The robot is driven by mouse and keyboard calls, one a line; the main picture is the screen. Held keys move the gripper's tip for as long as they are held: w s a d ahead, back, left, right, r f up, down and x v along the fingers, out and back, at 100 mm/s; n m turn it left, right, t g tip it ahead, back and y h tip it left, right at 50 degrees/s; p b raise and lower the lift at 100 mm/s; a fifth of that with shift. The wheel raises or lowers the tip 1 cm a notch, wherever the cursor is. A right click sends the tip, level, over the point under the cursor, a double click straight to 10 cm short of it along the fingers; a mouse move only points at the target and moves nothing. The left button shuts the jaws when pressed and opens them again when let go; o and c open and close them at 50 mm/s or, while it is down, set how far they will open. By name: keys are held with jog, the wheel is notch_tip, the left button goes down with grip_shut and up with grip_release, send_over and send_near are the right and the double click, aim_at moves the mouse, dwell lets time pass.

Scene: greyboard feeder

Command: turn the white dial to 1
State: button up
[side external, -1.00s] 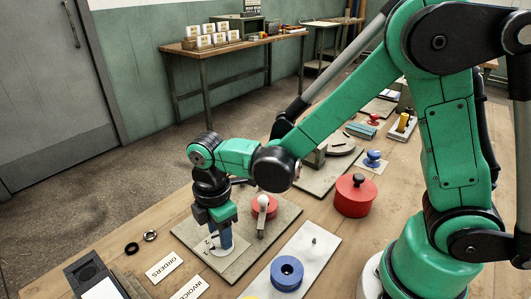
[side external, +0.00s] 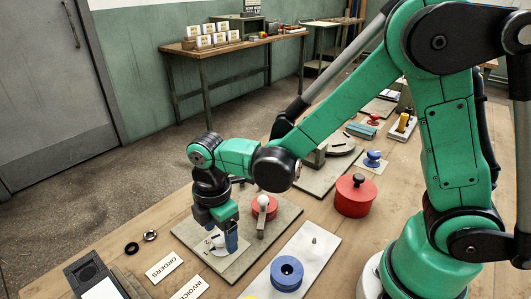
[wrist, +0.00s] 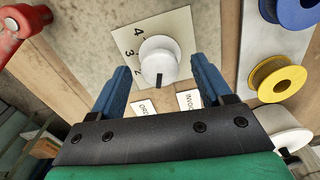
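The white dial (wrist: 159,58) sits on a pale plate (wrist: 126,40) marked 4, 3 and 2 along its left side in the wrist view. No 1 is visible there. A black line on the dial points toward the bottom of that picture, past the 2. My gripper (wrist: 160,66) is open, with one blue finger on each side of the dial and gaps visible between. In the side view my gripper (side external: 221,236) points down over the dial (side external: 217,241), partly hiding it; whether the fingertips touch it is unclear.
A red part with a white-knobbed lever (side external: 263,205) stands just behind on the same board. A blue spool (side external: 287,274) sits on a white board to the right, with a yellow spool (wrist: 277,79) near it. ORDERS (side external: 164,267) and INVOICES labels lie in front.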

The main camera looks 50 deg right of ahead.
aim_at(220, 234)
jog(key=shift+r, duration=2.8)
jog(key=shift+d+r+m, duration=0.25)
jog(key=shift+d+m, duration=0.05)
jog(key=shift+m, duration=0.1)
jog(key=s+d+r+m+t, duration=0.2)
jog(key=d+m+t, duration=0.1)
jog(key=m, duration=0.5)
jog(key=s+d+r+m+t, duration=0.1)
jog(key=d+r+m+t, duration=0.1)
jog(key=d+m+t, duration=0.2)
jog(key=d+m, duration=0.2)
jog(key=m, duration=0.2)
jog(key=shift+s+d+r, duration=0.3)
jog(key=shift+s+r, duration=0.05)
jog(key=shift+s, duration=0.05)
